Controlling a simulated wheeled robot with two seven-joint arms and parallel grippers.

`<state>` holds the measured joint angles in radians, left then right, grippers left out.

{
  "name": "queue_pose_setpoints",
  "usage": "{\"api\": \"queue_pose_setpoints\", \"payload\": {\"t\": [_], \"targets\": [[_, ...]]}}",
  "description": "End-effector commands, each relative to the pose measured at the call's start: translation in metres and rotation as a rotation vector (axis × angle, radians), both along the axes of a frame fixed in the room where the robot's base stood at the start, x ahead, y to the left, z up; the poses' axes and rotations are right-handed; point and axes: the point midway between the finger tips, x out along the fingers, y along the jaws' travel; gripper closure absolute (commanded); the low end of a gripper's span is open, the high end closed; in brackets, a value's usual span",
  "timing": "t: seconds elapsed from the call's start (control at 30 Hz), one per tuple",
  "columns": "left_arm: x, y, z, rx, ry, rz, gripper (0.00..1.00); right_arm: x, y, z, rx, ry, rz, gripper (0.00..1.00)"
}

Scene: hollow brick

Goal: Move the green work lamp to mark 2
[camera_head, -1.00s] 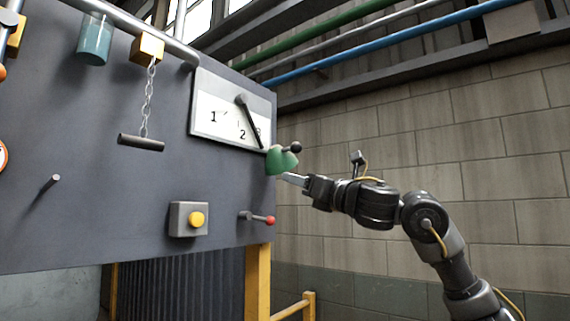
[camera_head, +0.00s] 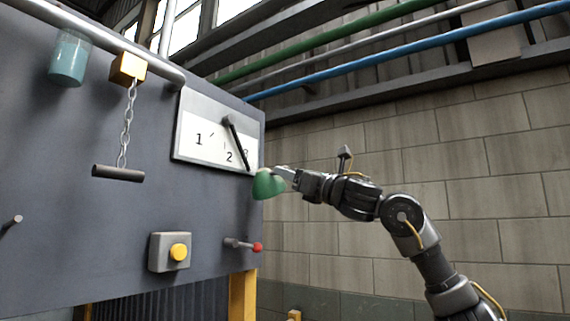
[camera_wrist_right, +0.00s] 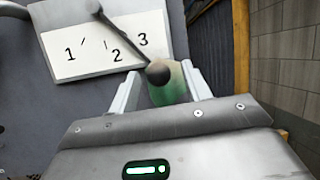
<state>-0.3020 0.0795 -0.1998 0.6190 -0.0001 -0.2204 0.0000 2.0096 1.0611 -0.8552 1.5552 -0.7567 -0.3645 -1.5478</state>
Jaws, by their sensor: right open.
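The green work lamp (camera_head: 266,185) hangs at the lower end of a dark swing arm (camera_head: 238,145), which pivots on a white plate (camera_head: 190,155) marked 1, 2 and 3. The arm crosses the plate between 2 and 3 in both views and partly covers 3 in the head view. My right gripper (camera_head: 280,174) is at the lamp. My left gripper is not in view.
Below the plate, the grey panel carries a yellow button box (camera_head: 170,252) and a red-tipped lever (camera_head: 244,245). A chain with a dark bar (camera_head: 118,173) hangs left. Pipes (camera_head: 400,55) run overhead. The space before the block wall (camera_head: 330,235) right of the panel looks free.

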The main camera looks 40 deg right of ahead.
Motion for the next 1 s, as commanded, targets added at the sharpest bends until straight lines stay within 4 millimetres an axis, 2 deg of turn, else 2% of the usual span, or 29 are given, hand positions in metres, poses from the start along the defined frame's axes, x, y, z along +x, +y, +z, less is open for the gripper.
{"api": "queue_pose_setpoints", "payload": {"t": [0.03,0.2,0.57,0.9,1.0], "targets": [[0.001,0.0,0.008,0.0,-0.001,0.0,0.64,0.007,0.001,0.006,0.001,0.003,0.0,0.52],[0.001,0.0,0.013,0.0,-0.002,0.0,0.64,0.021,0.003,0.01,0.001,0.001,-0.001,0.52],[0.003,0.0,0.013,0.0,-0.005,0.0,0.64,0.024,0.003,0.009,0.0,0.0,0.0,0.53],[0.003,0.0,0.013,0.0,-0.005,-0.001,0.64,0.024,0.003,0.01,0.001,0.0,-0.001,0.98],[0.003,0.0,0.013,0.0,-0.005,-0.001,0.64,0.024,0.003,0.01,0.001,0.0,-0.001,1.0]]}}
